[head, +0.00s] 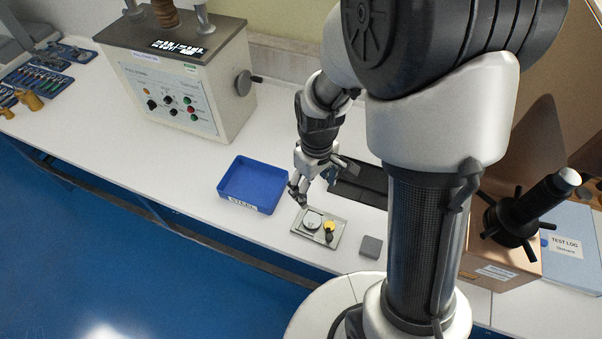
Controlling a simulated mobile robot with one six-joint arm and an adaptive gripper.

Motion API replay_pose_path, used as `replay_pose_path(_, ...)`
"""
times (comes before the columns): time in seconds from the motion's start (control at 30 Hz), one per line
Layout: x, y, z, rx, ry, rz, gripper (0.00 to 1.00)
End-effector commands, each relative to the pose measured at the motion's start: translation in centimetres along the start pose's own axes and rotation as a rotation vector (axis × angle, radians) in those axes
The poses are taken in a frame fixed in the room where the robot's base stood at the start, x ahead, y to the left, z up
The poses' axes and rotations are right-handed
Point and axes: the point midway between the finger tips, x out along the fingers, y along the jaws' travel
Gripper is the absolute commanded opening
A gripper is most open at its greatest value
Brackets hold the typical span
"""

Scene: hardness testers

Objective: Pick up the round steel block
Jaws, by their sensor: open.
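The round steel block (312,221) is a small grey disc. It sits on the left part of a flat grey tray (318,244) on the white bench. A yellow round piece (329,226) and a small dark piece (328,238) sit beside it on the same tray. My gripper (298,197) is open and empty, above and just left of the tray's far edge, near the disc. The exact gap between the fingers and the disc cannot be told.
A blue bin (252,185) stands just left of the tray. A grey square block (371,247) lies to its right. A hardness tester (185,80) stands behind left, and a copper-coloured machine (500,262) at the right. The bench's front edge runs close by.

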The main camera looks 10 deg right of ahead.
Motion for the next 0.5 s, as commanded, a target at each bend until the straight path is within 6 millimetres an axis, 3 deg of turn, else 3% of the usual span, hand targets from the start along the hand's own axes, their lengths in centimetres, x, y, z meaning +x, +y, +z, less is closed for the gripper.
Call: replay_pose_path(0.5,10.3,-0.1,0.2,-0.001,-0.007,-0.003,0.69)
